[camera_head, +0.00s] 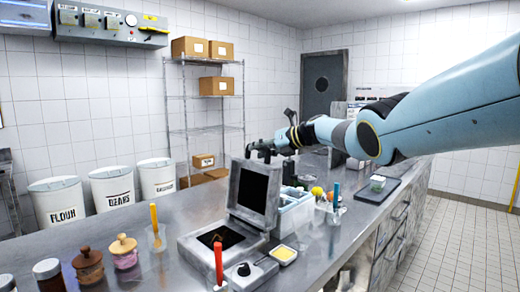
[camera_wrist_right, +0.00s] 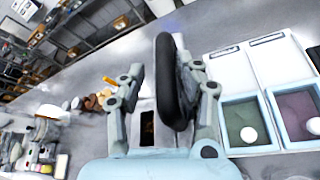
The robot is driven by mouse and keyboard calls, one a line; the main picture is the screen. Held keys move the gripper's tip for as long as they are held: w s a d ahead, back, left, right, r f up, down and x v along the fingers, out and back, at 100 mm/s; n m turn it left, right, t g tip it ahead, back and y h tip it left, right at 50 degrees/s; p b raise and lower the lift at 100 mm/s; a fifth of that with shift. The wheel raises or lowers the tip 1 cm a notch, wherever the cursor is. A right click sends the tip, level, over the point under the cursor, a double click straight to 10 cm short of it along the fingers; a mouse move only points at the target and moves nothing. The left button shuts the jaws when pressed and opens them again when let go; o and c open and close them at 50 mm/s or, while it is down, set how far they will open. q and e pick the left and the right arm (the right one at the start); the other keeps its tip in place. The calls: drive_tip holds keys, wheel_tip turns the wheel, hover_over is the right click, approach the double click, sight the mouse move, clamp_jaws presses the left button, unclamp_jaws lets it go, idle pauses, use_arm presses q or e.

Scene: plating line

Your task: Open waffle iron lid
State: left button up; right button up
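The waffle iron stands on the steel counter, with its square base (camera_head: 190,246) flat. Its lid (camera_head: 237,187) is raised about upright, dark inner plate facing the head camera. My right gripper (camera_head: 262,152) is at the lid's top edge, reaching in from the right. In the right wrist view, a thick black bar (camera_wrist_right: 172,85), which looks like the lid handle, stands between the fingers of the right gripper (camera_wrist_right: 165,75). The fingers are spread, with a gap left of the bar; the right finger is close to it, contact unclear. My left gripper is not in view.
A cup with a red-handled tool (camera_head: 218,262) and a small dial box (camera_head: 244,275) stand in front of the iron. Lidded jars (camera_head: 124,251) line the left. A blue-white bin (camera_head: 296,217) and a dark tray (camera_head: 377,190) are to the right.

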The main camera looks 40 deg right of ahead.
drive_tip(key=shift+o, duration=0.4)
drive_tip(key=shift+r, duration=0.1)
drive_tip(key=shift+s+d+r, duration=0.2)
drive_tip(key=shift+s+d, duration=0.2)
drive_tip(key=shift+s, duration=0.3)
drive_tip(key=v, duration=1)
drive_tip(key=shift+s+a, duration=0.15)
drive_tip(key=shift+s, duration=0.05)
drive_tip(key=shift+r, duration=0.15)
